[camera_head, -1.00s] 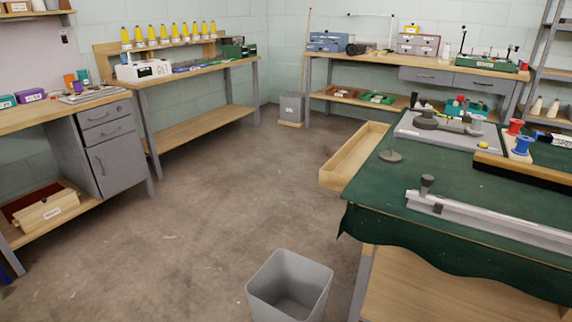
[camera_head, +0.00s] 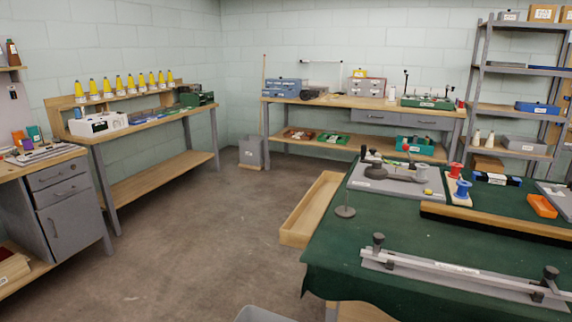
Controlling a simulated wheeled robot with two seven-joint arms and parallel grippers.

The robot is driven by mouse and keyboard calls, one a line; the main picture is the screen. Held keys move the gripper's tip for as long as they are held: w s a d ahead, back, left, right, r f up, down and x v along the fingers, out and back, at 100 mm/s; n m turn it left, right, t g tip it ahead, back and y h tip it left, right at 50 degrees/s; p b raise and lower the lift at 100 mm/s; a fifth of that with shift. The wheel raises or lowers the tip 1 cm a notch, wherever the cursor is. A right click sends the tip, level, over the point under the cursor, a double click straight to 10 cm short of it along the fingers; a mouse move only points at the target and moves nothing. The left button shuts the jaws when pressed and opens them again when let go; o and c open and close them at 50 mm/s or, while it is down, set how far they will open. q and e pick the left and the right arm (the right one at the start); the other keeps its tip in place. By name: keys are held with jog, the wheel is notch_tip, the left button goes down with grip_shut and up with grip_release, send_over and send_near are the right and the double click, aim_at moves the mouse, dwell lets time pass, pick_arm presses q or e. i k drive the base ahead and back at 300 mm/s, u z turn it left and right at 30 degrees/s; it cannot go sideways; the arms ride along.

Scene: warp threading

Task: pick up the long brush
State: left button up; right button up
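A long brush with a pale wooden back (camera_head: 490,217) and a dark bristle strip along its near side lies on the green-covered table (camera_head: 340,250) at the right. Its right end runs out of the picture. Neither of my grippers is in view, so whether they are open or shut is hidden.
A long grey rail with clamps (camera_head: 455,272) lies nearer than the brush. A grey plate (camera_head: 395,190), red and blue spools (camera_head: 462,188) and an orange tray (camera_head: 541,206) lie around it. A grey bin (camera_head: 265,314) stands at the bottom. The floor (camera_head: 205,235) at left is clear.

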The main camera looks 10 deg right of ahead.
aim_at(535, 232)
jog(key=z, duration=1.75)
